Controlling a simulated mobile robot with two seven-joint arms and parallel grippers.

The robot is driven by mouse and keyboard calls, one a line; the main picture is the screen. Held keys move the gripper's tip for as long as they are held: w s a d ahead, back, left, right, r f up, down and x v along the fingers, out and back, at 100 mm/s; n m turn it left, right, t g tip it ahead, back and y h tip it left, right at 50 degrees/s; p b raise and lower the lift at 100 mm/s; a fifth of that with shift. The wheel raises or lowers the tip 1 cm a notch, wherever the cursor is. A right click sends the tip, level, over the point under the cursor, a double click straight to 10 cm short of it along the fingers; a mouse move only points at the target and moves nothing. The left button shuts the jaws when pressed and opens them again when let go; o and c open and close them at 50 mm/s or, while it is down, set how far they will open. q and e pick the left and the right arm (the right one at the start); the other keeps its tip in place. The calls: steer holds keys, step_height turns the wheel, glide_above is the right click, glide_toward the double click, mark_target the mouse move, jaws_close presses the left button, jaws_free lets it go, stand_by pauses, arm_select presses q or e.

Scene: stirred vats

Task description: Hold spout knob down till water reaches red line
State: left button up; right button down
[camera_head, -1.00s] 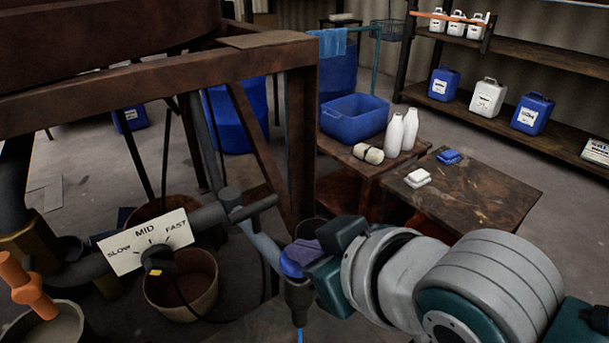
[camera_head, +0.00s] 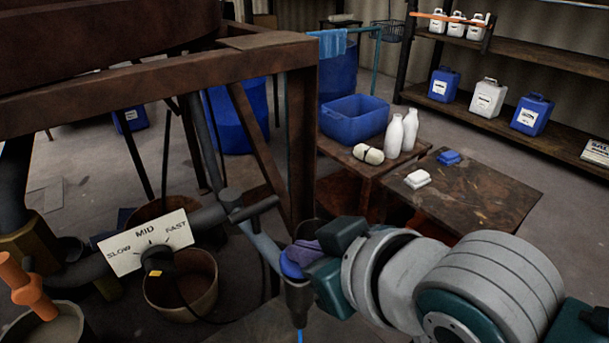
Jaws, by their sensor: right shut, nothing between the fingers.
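The spout (camera_head: 298,295) is a dark tapered fitting on the pipe, just left of my right gripper. Its blue knob (camera_head: 291,269) shows partly at the top, under the gripper's fingers. My right gripper (camera_head: 304,253) is shut with nothing between its fingers, and it is on or just over the knob; exact contact is hard to see. A thin blue stream of water (camera_head: 299,335) runs down from the spout's tip to the bottom edge of the picture. The vessel below, the red line and the water level are out of view. My left gripper is not in view.
A dial plate marked SLOW, MID, FAST (camera_head: 120,255) sits on the pipe at left, beside a brown bucket (camera_head: 195,300). A rusty frame post (camera_head: 302,150) rises behind the spout. A low table (camera_head: 490,200) with cloths stands back right.

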steer(key=shift+s+d+f, duration=0.15)
steer(key=shift+s+f, duration=0.05)
steer(key=shift+f, duration=0.2)
steer(key=shift+s+d+f, duration=0.1)
steer(key=shift+s+f, duration=0.1)
steer(key=shift+f, duration=0.2)
steer(key=s+d+r+p, duration=0.2)
steer(key=s+r+p, duration=0.1)
steer(key=r, duration=0.3)
steer(key=s+d+r+p, duration=0.2)
steer(key=s+r+p, duration=0.1)
steer(key=r+p, duration=0.1)
steer(key=shift+r, duration=0.9)
steer(key=shift+s, duration=0.2)
steer(key=s+d+m+g+h+p, duration=0.2)
steer(key=s+d+m+g+h, duration=0.35)
steer(key=s+d, duration=0.85)
step_height(320, 180, up, 37)
steer(key=p, duration=3.7)
steer(key=shift+s+a+r, duration=0.15)
steer(key=shift+s+a, duration=0.3)
